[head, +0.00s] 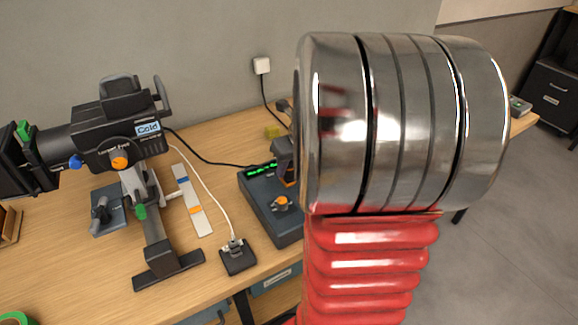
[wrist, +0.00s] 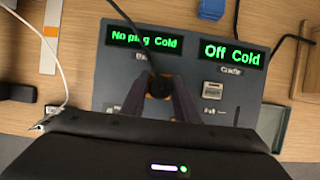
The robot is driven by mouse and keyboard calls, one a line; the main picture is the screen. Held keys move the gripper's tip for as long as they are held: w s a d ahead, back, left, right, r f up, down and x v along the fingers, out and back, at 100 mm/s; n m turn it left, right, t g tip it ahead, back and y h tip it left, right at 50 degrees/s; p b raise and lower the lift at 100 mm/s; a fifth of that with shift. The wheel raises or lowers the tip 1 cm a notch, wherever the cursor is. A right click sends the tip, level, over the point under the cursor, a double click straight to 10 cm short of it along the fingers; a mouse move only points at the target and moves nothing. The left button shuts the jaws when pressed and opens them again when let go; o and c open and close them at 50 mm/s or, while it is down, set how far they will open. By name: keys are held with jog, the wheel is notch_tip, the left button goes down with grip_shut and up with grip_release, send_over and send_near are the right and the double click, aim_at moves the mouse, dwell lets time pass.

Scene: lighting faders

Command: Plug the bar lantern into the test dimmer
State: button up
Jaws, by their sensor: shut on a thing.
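The bar lantern (head: 118,130) stands on the bench at the left in the head view, with a "Cold" label. Its black lead runs right toward the test dimmer (head: 268,208). In the wrist view the dimmer (wrist: 112,88) shows two green displays, "No plug Cold" at left and "Off Cold" at right. My gripper (wrist: 160,88) is shut on a black plug (wrist: 159,84), over the dimmer panel below the left display. The black lead rises from the plug. The fingers hide the socket, so I cannot tell whether the plug touches it.
A black socket box (head: 238,257) with a white cable plugged in sits in front of the lantern. A marked strip (head: 192,200) lies between lantern and dimmer. A wall outlet (head: 262,65) has a black cable hanging down. My arm covers the right of the head view.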

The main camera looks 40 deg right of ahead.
jog(key=shift+s+f, duration=0.1)
jog(key=shift+f, duration=0.5)
dwell(1.1)
jog(key=o, duration=1.1)
jog(key=shift+a+f, duration=0.1)
jog(key=shift+a, duration=0.15)
jog(key=v, duration=0.9)
jog(key=d+v, duration=0.1)
jog(key=v, duration=0.4)
jog(key=shift+a+r, duration=0.1)
jog(key=shift+r, duration=0.15)
